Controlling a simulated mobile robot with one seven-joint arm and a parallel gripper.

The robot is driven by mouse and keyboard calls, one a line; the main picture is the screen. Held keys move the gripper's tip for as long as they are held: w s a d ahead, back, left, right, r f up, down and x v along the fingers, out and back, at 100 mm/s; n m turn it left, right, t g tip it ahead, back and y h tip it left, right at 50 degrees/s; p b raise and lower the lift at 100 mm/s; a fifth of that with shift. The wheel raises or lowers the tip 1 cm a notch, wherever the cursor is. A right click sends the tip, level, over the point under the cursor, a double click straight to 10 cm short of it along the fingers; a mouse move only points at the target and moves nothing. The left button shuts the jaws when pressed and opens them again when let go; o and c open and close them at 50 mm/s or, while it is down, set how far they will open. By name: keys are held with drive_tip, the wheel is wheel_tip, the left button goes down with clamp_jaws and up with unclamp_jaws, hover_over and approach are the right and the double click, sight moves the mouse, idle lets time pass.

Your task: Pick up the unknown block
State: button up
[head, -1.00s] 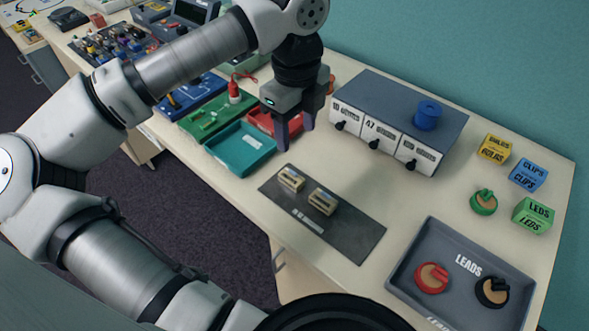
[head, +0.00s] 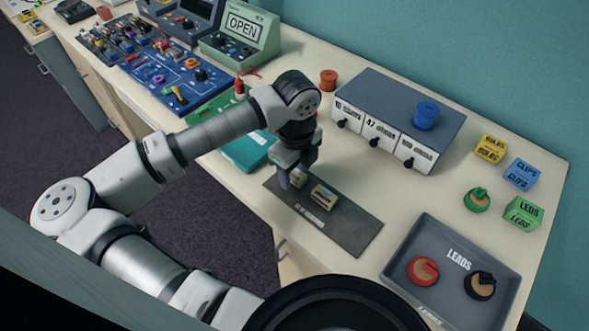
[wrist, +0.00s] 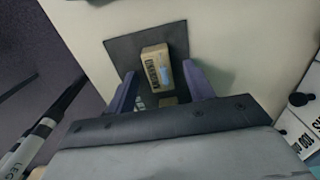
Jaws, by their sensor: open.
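A grey drawer unit (head: 400,100) with a blue spool (head: 427,116) stands behind the mat. A grey leads tray (head: 440,240) lies to the right. The mat's right part is clear.

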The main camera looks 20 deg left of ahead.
drive_tip(key=shift+f, duration=0.25)
drive_tip(key=c, duration=1.1)
